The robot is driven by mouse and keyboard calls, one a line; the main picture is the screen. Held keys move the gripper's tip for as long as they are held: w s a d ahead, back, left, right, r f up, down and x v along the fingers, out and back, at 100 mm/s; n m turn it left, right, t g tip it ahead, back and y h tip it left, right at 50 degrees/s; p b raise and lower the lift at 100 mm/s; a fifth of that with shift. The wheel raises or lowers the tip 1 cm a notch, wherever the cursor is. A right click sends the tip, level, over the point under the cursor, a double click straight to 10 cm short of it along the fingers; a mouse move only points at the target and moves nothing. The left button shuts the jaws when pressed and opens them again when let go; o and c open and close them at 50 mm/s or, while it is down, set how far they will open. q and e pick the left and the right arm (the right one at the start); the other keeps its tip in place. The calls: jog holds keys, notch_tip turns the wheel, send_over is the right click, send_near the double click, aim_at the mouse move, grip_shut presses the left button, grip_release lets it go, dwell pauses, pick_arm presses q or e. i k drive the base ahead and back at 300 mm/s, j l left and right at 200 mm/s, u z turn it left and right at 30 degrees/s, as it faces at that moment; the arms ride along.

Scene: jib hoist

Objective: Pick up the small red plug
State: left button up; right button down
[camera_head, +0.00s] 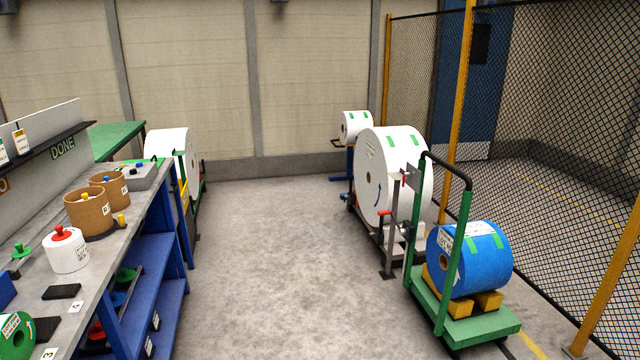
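A small red plug-like piece with a knob (62,233) sits on top of a white roll (68,256) on the workbench at the left. Another red piece (96,331) lies on the blue shelf under the bench top, partly hidden by the bench edge. I cannot tell from this view which of them is the small red plug. Neither of my grippers shows in the head view.
A green cart (466,318) with a blue roll (470,259) stands right. The middle floor (280,260) is clear.

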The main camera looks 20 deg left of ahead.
aim_at(61, 235)
jog(key=i+j+u, duration=0.1)
jog(key=i+u, duration=0.2)
jog(key=i, duration=0.35)
jog(key=i+u, duration=0.35)
jog(key=i, duration=0.3)
jog(key=i+l+z, duration=0.1)
jog(key=i+z, duration=0.15)
jog(key=i, duration=0.75)
jog(key=i+j+z, duration=0.2)
jog(key=i, duration=0.8)
jog(key=u, duration=2.65)
